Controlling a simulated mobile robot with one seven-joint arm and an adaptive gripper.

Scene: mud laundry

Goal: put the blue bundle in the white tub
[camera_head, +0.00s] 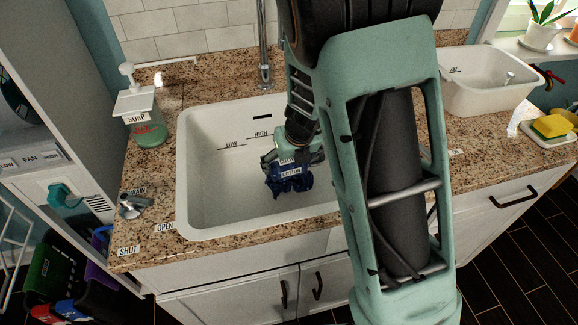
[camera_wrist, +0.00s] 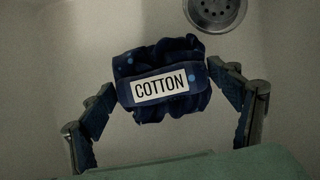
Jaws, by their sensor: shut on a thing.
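The blue bundle (camera_head: 289,180) is dark blue cloth with a COTTON label. In the wrist view the bundle (camera_wrist: 162,105) sits between the two fingers of my gripper (camera_wrist: 165,98), which is shut on it. In the head view my gripper (camera_head: 285,165) reaches down into the sink with the bundle. I cannot tell whether the bundle touches the sink floor. The white tub (camera_head: 487,90) stands on the counter at the right, behind my arm from the sink. A small light-coloured thing shows inside it.
The white sink (camera_head: 200,190) has LOW and HIGH marks and a drain (camera_wrist: 215,8). A soap dispenser (camera_head: 143,115) and a tap (camera_head: 264,60) stand by it. A yellow sponge (camera_head: 550,126) lies on a dish at the right. My arm hides the counter between sink and tub.

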